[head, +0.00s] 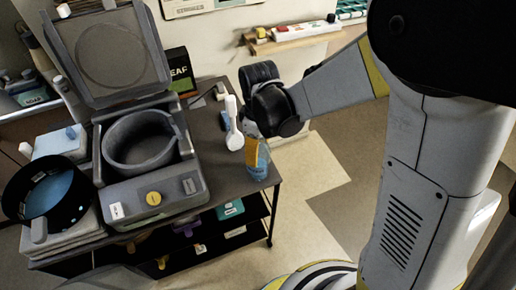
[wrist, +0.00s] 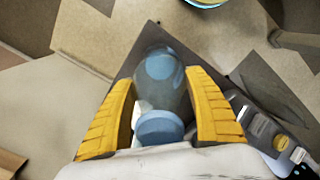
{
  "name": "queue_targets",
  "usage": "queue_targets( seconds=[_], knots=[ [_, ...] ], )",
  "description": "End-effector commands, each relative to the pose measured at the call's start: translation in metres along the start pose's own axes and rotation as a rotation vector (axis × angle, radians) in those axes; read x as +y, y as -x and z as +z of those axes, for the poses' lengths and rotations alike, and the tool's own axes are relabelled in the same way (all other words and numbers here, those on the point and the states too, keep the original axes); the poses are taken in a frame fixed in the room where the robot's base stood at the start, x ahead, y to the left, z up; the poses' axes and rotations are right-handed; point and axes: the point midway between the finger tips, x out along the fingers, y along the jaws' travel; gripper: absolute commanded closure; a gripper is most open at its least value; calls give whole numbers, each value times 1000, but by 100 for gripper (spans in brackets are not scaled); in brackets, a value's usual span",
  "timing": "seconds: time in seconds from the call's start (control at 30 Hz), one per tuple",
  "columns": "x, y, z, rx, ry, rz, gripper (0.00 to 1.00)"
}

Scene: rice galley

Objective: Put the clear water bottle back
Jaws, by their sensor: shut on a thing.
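The clear water bottle (wrist: 178,88) has a blue cap (wrist: 160,127) and sits between the yellow fingers of my gripper (wrist: 160,80) in the wrist view. My gripper is shut on it. In the head view my gripper (head: 254,150) is at the right front corner of the dark cart top (head: 226,172). The bottle (head: 263,163) shows there as a bluish patch, partly hidden by a yellow finger. It looks roughly upright over that corner. I cannot tell whether its base touches the top.
A grey cooker (head: 155,192) with its lid raised fills the cart's middle. A dark round pan (head: 72,210) stands at the left. A white long-handled thing (head: 233,138) stands just left of my gripper. A dark box (head: 179,68) is behind. Open floor lies right.

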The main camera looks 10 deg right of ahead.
Motion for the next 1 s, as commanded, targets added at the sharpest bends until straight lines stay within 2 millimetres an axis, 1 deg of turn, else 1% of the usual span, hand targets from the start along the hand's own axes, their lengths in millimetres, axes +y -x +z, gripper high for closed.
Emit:
queue_targets(
  seconds=[0.33, 0.37, 0.4, 0.43, 0.87, 1.0],
  knots=[
    [0, -6, 0, 0, 0, 0, 78],
    [0, -6, 0, 0, 0, 0, 34],
    [0, -5, 0, 0, 0, 0, 22],
    [0, -5, 0, 0, 0, 0, 13],
    [0, -5, 0, 0, 0, 0, 12],
    [0, 4, 0, 0, 0, 0, 12]
  ],
)
